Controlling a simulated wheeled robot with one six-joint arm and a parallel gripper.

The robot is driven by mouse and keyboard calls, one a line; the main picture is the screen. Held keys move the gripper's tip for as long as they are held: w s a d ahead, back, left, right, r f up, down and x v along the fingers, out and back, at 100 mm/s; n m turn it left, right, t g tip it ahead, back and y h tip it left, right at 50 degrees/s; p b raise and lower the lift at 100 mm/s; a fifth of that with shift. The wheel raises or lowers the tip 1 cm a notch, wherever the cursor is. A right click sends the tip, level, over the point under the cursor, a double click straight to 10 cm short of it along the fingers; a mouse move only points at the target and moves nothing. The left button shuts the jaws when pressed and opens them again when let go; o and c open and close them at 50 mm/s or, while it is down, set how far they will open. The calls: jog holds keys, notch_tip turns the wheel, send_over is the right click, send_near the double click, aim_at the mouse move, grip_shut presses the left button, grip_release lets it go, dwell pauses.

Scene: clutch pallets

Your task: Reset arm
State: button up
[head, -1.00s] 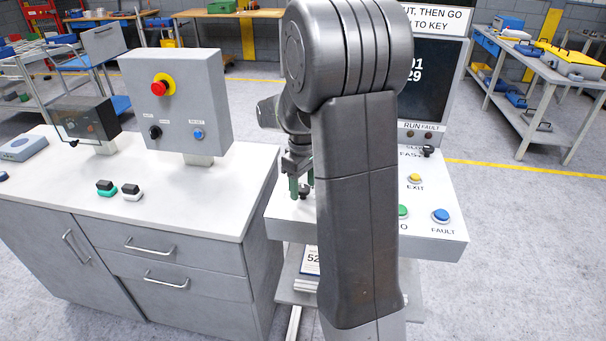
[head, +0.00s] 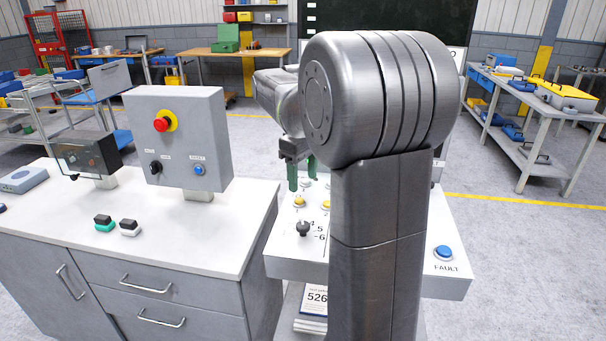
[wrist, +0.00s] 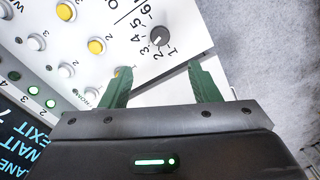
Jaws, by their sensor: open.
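My gripper (wrist: 159,80) shows in the wrist view with its two green fingers spread apart and nothing between them. In the head view my gripper (head: 301,173) hangs over the left part of the white control console (head: 290,263). The fingers are apart from the console's knob (head: 303,229) and yellow buttons (head: 299,201). The wrist view shows the knob (wrist: 160,36) beside a printed number scale, with white and yellow buttons to its left. My arm's large grey links hide the console's middle and most of the screen behind it.
A grey cabinet with a white top (head: 150,240) stands at left. It carries a control box (head: 180,135) with a red emergency button, a dark clear-fronted box (head: 85,155) and two small switches. A blue fault button (head: 443,253) is on the console's right.

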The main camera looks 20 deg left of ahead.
aim_at(303, 224)
jog(key=shift+f, duration=0.15)
notch_tip(303, 224, down, 14)
jog(key=shift+r+p, duration=0.2)
jog(key=shift+p, duration=0.15)
dwell(0.4)
